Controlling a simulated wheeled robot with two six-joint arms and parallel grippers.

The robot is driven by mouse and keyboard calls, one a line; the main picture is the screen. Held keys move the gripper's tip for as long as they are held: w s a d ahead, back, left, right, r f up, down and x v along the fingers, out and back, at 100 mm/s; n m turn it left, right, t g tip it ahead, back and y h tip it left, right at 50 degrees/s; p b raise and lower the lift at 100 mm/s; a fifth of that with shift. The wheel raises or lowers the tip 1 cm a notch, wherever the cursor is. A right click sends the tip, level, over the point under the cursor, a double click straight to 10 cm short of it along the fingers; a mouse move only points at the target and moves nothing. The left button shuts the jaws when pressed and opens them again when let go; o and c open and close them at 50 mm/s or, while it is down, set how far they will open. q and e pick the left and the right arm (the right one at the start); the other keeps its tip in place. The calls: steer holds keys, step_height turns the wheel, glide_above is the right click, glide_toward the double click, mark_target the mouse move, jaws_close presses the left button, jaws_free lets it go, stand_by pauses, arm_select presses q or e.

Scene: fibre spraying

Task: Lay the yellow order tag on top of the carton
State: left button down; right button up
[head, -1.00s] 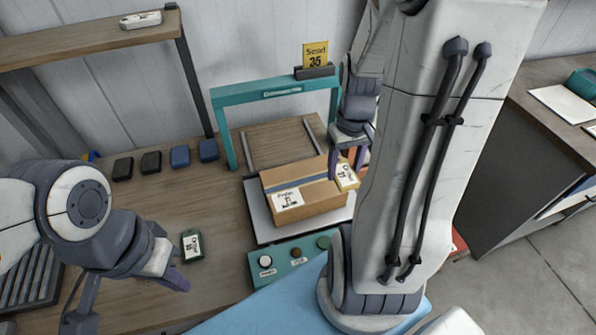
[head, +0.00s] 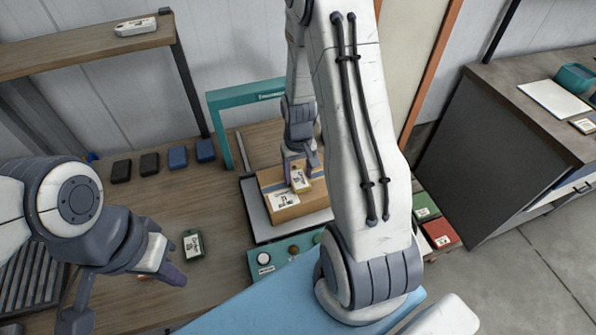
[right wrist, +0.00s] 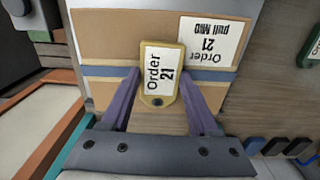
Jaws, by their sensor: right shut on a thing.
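The yellow order tag (head: 301,181), with a white "Order 21" label, is between the fingers of my right gripper (head: 299,170). The tag also shows in the right wrist view (right wrist: 160,72), over the brown carton (right wrist: 110,28). In the head view the carton (head: 303,212) sits shut on a pale plate, with blue tape and a white label on top. I cannot tell whether the tag touches the carton. My left gripper (head: 168,272) hangs low over the bench at left, away from the carton; its opening is unclear.
A teal frame (head: 245,95) stands behind the carton, partly hidden by my right arm. A green tag (head: 193,245) lies on the bench at left. A teal button panel (head: 264,262) is in front of the carton. Several dark and blue blocks lie at the back left.

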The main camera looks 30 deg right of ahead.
steer(key=shift+f, duration=0.1)
steer(key=shift+f, duration=0.15)
steer(key=o, duration=1.3)
steer(key=shift+o, duration=0.2)
